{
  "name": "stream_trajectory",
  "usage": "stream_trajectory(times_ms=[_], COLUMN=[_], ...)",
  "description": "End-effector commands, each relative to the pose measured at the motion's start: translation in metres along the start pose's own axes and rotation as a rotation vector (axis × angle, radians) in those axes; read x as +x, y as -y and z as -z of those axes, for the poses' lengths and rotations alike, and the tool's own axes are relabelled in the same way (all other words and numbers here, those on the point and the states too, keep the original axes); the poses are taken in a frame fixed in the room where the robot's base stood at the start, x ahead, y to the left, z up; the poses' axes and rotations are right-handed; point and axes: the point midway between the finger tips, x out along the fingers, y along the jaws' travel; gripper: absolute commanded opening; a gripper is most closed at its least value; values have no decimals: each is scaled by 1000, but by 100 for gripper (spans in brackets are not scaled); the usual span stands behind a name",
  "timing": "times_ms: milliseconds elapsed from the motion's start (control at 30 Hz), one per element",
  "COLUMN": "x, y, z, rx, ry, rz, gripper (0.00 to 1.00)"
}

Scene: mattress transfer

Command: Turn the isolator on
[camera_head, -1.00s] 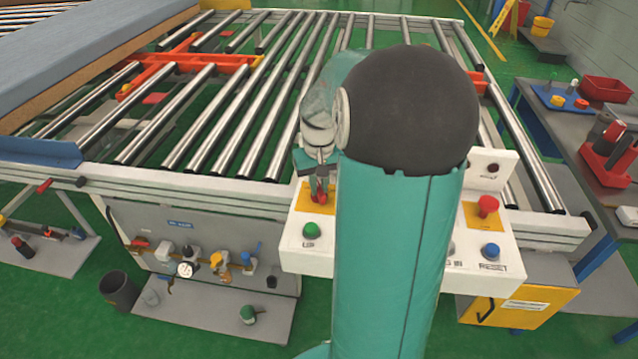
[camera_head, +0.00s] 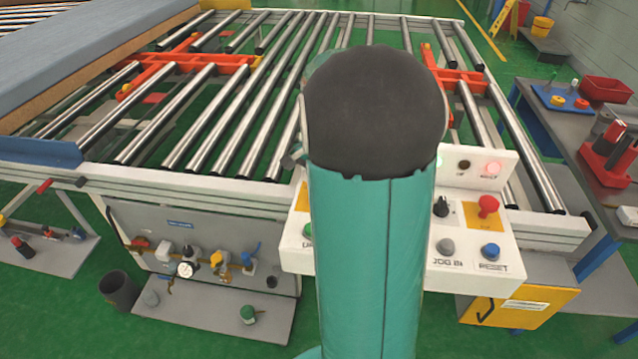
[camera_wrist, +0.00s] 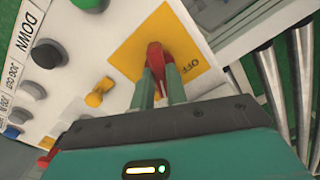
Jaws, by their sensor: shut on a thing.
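The isolator's red handle (camera_wrist: 154,54) stands on a yellow plate (camera_wrist: 128,57) marked OFF in the wrist view. My gripper (camera_wrist: 158,82) has its two fingers closed around the handle. In the head view my own arm hides the handle and gripper; only an edge of the yellow plate (camera_head: 303,198) shows on the white control panel (camera_head: 298,253). On the panel's raised back, a red lamp (camera_head: 490,170) is glowing and a pale green light (camera_head: 440,161) shows beside my arm.
The panel also carries a red button (camera_head: 488,206), a black selector (camera_head: 441,206), a grey JOG button (camera_head: 446,246) and a blue RESET button (camera_head: 491,251). The roller conveyor (camera_head: 250,115) lies behind.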

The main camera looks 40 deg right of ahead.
Motion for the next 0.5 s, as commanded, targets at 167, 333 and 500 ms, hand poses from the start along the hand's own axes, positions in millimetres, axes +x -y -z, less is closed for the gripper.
stream_trajectory(times_ms=[167, 333, 500], x=[-1, -1, -1], y=[1, 1, 1], z=[0, 0, 1], rx=[136, 234, 293], ry=[-3, -2, -2], rz=[2, 3, 3], gripper=[0, 0, 0])
